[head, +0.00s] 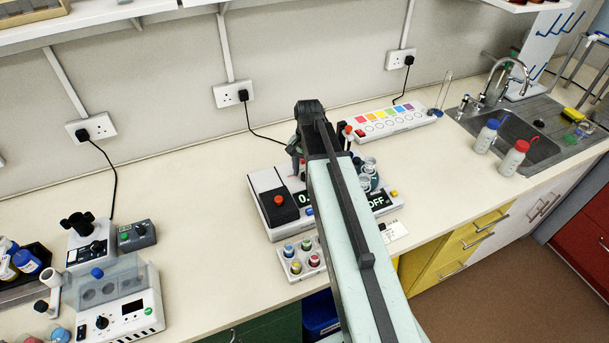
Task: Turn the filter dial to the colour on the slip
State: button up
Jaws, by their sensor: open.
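My arm reaches from the bottom edge up over the bench, and my gripper (297,158) hangs at its far end, partly hidden by the arm. It is open, above the back right of a white instrument (270,222) with a black block and a red button. A second display reading "OFF" (377,201) shows just right of the arm. A small white slip (393,231) lies in front of that display; its marking is too small to read. I cannot pick out the filter dial for certain; the arm covers the middle of the instruments.
A white strip (415,121) with a row of coloured squares stands at the back. A tray of coloured caps (287,268) sits at the front edge. Left are a white unit (140,312) and a grey box (137,236). Wash bottles (486,137) stand near the sink. The left-centre bench is clear.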

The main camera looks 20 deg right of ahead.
grip_shut()
jog(key=shift+a, duration=0.1)
jog(key=shift+n, duration=0.3)
jog(key=n, duration=0.2)
jog(key=shift+w+n, duration=0.1)
jog(key=shift+n, duration=2.4)
grip_release()
